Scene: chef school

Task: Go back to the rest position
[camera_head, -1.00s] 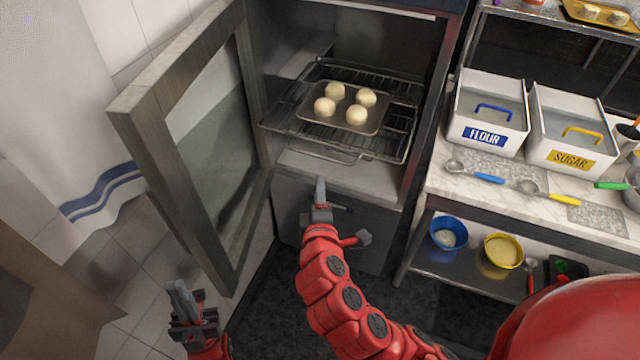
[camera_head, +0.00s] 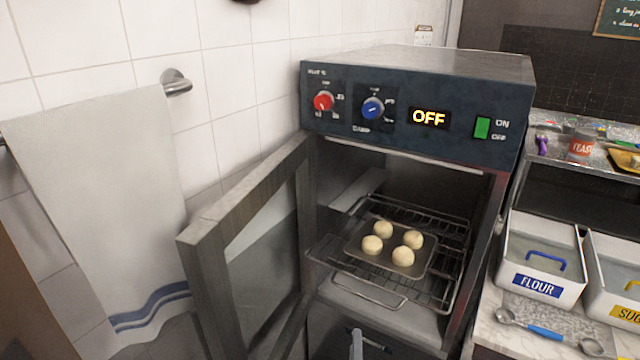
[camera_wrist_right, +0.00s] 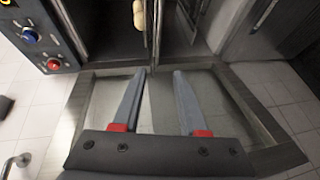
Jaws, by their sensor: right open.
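My right gripper (camera_head: 357,344) shows only as a fingertip at the bottom edge of the head view, in front of the oven's lower part. In the right wrist view its two fingers (camera_wrist_right: 162,73) are apart with nothing between them, over the open oven door (camera_wrist_right: 105,98). My left gripper is not in view. The oven (camera_head: 425,105) stands open, with its door (camera_head: 205,245) swung out to the left. A tray (camera_head: 392,268) with several pale dough balls (camera_head: 403,256) lies on the wire rack (camera_head: 375,293) inside. The oven display (camera_head: 428,117) reads OFF.
A towel (camera_head: 105,200) hangs on the wall at left. Right of the oven is a counter (camera_head: 495,340) with a flour bin (camera_head: 540,262), a sugar bin (camera_head: 612,285) and a blue-handled scoop (camera_head: 545,332). The open door takes up the space in front, at left.

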